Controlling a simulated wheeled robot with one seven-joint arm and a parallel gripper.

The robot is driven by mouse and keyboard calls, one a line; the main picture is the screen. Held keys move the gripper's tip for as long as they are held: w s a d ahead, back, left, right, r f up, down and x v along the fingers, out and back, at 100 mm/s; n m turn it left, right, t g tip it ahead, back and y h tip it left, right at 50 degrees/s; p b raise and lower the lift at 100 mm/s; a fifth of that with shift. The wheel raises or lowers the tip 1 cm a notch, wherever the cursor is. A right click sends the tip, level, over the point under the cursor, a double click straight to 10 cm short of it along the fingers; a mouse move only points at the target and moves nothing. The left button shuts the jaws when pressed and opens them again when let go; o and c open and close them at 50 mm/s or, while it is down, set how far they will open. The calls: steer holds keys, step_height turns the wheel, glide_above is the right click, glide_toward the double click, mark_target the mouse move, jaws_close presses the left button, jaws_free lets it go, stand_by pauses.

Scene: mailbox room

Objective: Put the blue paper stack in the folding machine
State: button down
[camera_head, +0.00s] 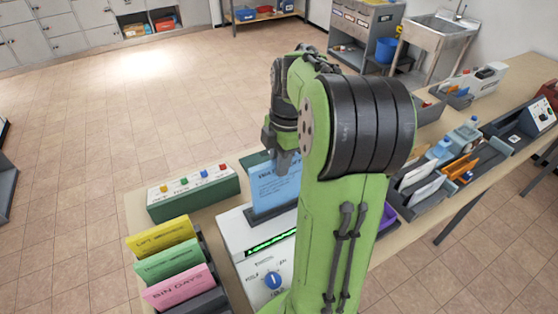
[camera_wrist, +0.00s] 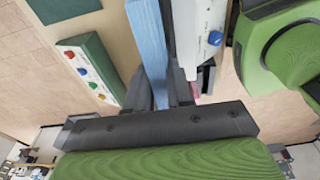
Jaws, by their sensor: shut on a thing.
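The blue paper stack (camera_head: 272,188) stands upright in the head view, with dark print on its face. My gripper (camera_head: 284,163) is shut on its upper edge. In the wrist view the blue stack (camera_wrist: 147,40) shows edge-on between my fingers (camera_wrist: 168,90). The white folding machine (camera_head: 238,233) has a green lit strip and a blue dial, and is partly hidden by my arm. The stack is at the machine's dark feed tray (camera_head: 256,213), its lower edge close to the tray. I cannot tell whether it rests there.
Yellow (camera_head: 161,236), green (camera_head: 170,262) and pink (camera_head: 178,288) paper stacks stand in a dark rack at the front left. A green box with coloured buttons (camera_head: 194,191) lies left of the machine. Trays with bottles and envelopes (camera_head: 440,170) stand at the right.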

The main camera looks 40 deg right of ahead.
mark_target(281, 187)
steer(key=shift+f, duration=0.3)
steer(key=shift+s+a+f+b, duration=0.1)
steer(key=shift+s+f+b, duration=0.1)
steer(key=shift+f+b, duration=0.45)
steer(key=shift+s+a+f+b, duration=0.1)
steer(key=shift+s+f+b, duration=0.15)
steer(key=shift+f+b, duration=0.35)
steer(key=shift+s+a+f+b, duration=0.1)
steer(key=shift+s+f+b, duration=0.1)
steer(key=shift+f+b, duration=0.4)
steer(key=shift+w+d+f+b, duration=0.15)
steer(key=shift+w+f+b, duration=0.05)
steer(key=shift+f+b, duration=0.95)
steer(key=shift+w+d+f+b, duration=0.1)
steer(key=shift+w+f+b, duration=0.1)
steer(key=shift+f+b, duration=0.9)
steer(key=c, duration=0.9)
jaws_free()
steer(key=shift+p, duration=0.35)
steer(key=shift+c, duration=0.2)
